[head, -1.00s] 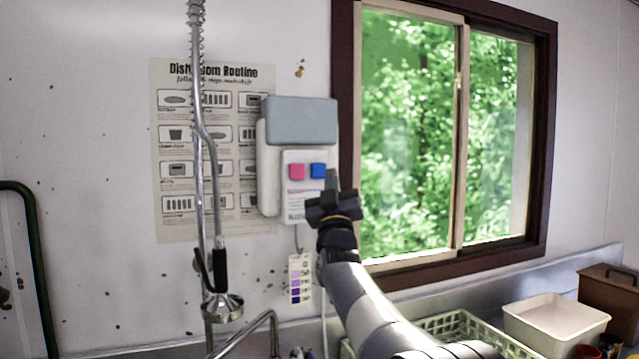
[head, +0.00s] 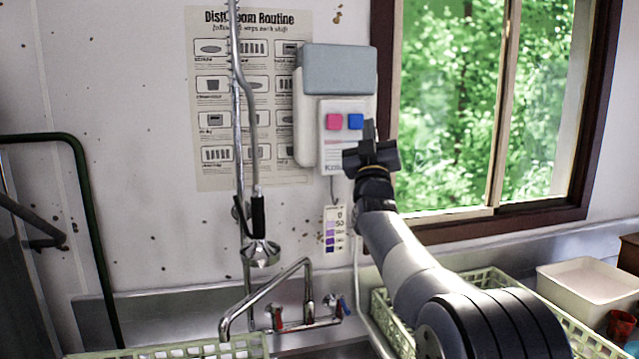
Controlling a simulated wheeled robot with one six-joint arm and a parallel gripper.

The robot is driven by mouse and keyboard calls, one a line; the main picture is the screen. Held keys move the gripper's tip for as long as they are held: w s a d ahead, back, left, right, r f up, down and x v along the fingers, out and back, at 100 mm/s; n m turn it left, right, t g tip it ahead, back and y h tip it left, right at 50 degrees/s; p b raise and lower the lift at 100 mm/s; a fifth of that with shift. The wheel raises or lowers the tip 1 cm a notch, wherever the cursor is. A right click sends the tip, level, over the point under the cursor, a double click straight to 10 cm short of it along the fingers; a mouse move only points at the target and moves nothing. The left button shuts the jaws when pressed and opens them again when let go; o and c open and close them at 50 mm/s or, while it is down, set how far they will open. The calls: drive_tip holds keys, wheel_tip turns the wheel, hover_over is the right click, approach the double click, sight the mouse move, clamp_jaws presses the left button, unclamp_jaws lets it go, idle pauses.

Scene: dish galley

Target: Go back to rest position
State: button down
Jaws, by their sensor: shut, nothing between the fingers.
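My gripper (head: 369,132) is at the end of my raised arm, in the middle right of the head view. Its fingers are shut with nothing between them and point up. It shows just in front of the lower right of a wall dispenser (head: 307,130), which has a grey top, a pink button (head: 334,121) and a blue button (head: 355,121). The gripper overlaps the dispenser's edge in the picture; I cannot tell how far apart they are, and the gap is not visible. My arm rises from the lower right.
A spray hose (head: 258,250) hangs left of the dispenser, above a faucet (head: 262,300). A green crate (head: 480,280) lies behind my arm, with a white tub (head: 590,285) to its right. A green-framed rack (head: 85,190) stands at left. A window (head: 450,110) is at right.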

drive_tip(key=p, duration=0.1)
drive_tip(key=w+p, duration=0.1)
drive_tip(key=shift+w+a+r+p, duration=0.1)
drive_tip(key=shift+w+r+p, duration=0.05)
drive_tip(key=shift+r+p, duration=0.15)
drive_tip(key=shift+w+p, duration=0.1)
drive_tip(key=shift+p, duration=0.7)
drive_tip(key=s+d+b, duration=0.1)
drive_tip(key=s+b, duration=0.4)
drive_tip(key=s, duration=0.1)
drive_tip(key=shift+s+f+b, duration=0.15)
drive_tip(key=shift+f+b, duration=0.1)
drive_tip(key=shift+b, duration=0.05)
drive_tip(key=shift+d, duration=0.1)
